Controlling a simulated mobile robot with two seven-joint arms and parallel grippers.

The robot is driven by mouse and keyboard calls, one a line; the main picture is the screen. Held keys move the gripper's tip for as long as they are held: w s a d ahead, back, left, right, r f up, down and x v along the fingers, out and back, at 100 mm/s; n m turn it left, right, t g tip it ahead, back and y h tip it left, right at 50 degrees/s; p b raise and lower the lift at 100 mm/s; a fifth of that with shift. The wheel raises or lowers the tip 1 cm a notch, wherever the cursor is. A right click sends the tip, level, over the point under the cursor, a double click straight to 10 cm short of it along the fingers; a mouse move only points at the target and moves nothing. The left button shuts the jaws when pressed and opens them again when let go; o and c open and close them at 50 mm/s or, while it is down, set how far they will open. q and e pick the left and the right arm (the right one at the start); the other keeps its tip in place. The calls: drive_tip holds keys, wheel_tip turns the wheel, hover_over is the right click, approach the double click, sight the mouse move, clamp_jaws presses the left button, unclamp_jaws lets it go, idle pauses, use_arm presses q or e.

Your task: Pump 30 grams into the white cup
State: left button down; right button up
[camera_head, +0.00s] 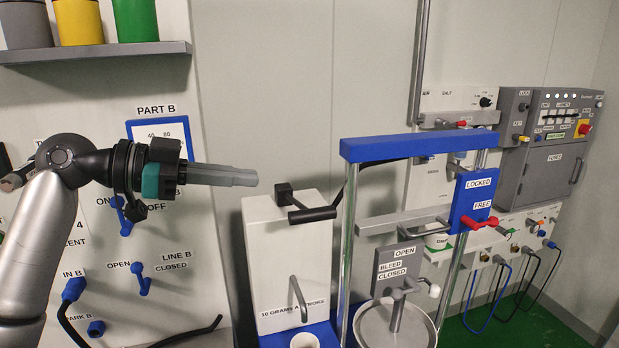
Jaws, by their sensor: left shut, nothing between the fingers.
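My left gripper (250,178) comes in from the left, shut and empty, with its fingers pointing right. Its tips appear up and to the left of the black pump handle (312,213) on the white pump box (283,260); I cannot tell the exact distance. The box is marked as giving 10 grams a stroke. A bent grey spout (298,298) comes out of its front. The white cup (303,341) is below the spout, cut off by the bottom edge, so its contents are not clear. My right gripper is not in view.
Right of the pump stands a blue-topped press frame (420,146) with a LOCKED/FREE plate (472,199), a red lever (479,223) and a bleed plate (397,267). A wall panel with blue levers (141,279) is at left. A shelf (95,52) holds coloured containers.

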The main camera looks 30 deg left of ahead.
use_arm(q)
drive_tip(key=p, duration=0.3)
hover_over(299, 215)
drive_tip(key=shift+f, duration=0.85)
wheel_tip(299, 215, down, 3)
drive_tip(key=shift+d+r+p, duration=0.1)
drive_tip(key=shift+r+p, duration=0.05)
drive_tip(key=shift+p, duration=0.25)
drive_tip(key=shift+w+f, duration=0.1)
drive_tip(key=shift+f, duration=0.65)
drive_tip(key=shift+f, duration=0.1)
